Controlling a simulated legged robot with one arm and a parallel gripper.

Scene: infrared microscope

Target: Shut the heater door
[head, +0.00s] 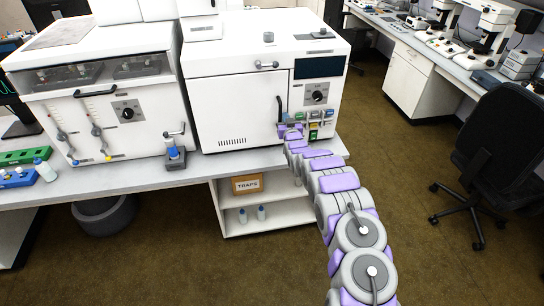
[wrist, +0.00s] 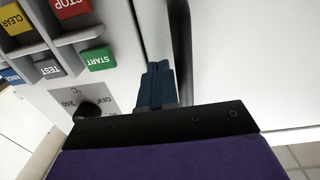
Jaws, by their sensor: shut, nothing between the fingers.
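The heater door (head: 233,108) is the broad white front panel of the middle machine, with a dark upright handle (head: 280,109) near its right edge. It looks flush or nearly so; I cannot tell whether a small gap remains. In the wrist view the white door (wrist: 250,60) fills the right side, and the dark handle (wrist: 181,45) stands just beyond my fingers. My gripper (wrist: 160,82) is shut and empty, its blue fingertips beside the handle at the seam between door and control panel. I cannot tell whether they touch. In the head view my arm hides the fingertips.
Coloured buttons, including a green START (wrist: 97,58), and a dial (wrist: 92,108) marked in °C sit close to my fingers. A blue-capped bottle (head: 174,157) stands on the bench left of the door. A black chair (head: 505,150) stands at right, with open floor between.

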